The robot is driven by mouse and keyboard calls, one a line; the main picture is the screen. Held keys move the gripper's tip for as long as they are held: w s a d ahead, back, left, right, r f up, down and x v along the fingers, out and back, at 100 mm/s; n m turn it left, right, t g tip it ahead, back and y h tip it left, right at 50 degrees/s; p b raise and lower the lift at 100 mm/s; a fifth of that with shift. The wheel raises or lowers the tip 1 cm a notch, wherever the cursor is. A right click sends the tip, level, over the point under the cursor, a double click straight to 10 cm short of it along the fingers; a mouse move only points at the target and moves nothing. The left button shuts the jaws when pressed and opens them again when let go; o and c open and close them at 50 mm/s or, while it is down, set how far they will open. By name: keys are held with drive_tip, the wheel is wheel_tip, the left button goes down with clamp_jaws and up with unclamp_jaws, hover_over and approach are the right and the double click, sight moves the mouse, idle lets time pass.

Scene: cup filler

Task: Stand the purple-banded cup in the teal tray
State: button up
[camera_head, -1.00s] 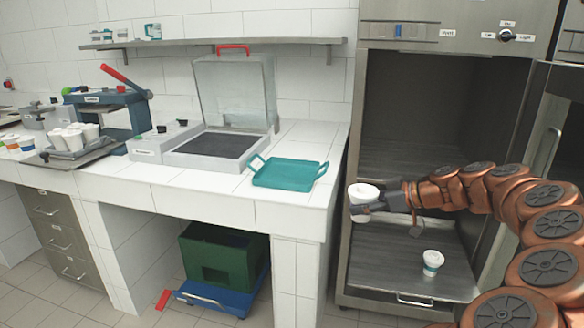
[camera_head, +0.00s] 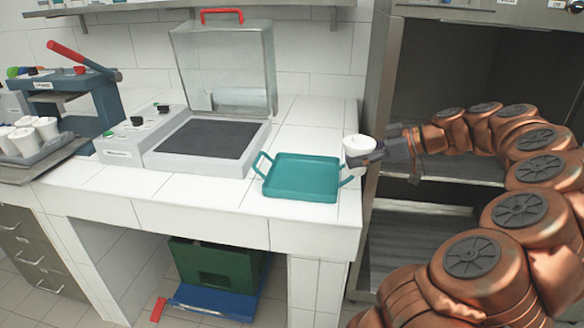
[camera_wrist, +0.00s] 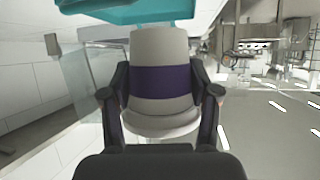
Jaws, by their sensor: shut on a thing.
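The purple-banded cup (camera_wrist: 160,82) is white with a broad purple band, and my gripper (camera_wrist: 160,100) is shut around it in the wrist view. In the head view the cup (camera_head: 359,145) is held upright by my gripper (camera_head: 362,158), just right of the teal tray, near the tray's right handle. The teal tray (camera_head: 303,178) lies flat and empty on the white tiled counter, with a handle at each side. A teal edge of the tray (camera_wrist: 130,10) also shows at the top of the wrist view, beyond the cup.
A machine with a dark plate (camera_head: 208,138) and a raised clear lid (camera_head: 228,68) stands left of the tray. Several white cups (camera_head: 25,136) stand at the far left. An open metal cabinet (camera_head: 440,85) is behind my arm. A green crate (camera_head: 217,262) is under the counter.

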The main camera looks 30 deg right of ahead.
drive_tip(key=p+x, duration=0.1)
drive_tip(key=x, duration=1.1)
drive_tip(key=shift+w+r, duration=0.1)
drive_tip(key=shift+w, duration=0.15)
drive_tip(key=p+x, duration=0.1)
drive_tip(key=x, duration=0.2)
drive_tip(key=shift+a+f, duration=0.1)
drive_tip(key=shift+f, duration=0.15)
drive_tip(key=shift+w+a+f, duration=0.1)
drive_tip(key=shift+w+f, duration=0.15)
drive_tip(key=shift+f, duration=0.1)
drive_tip(key=shift+f, duration=0.1)
drive_tip(key=o, duration=1.3)
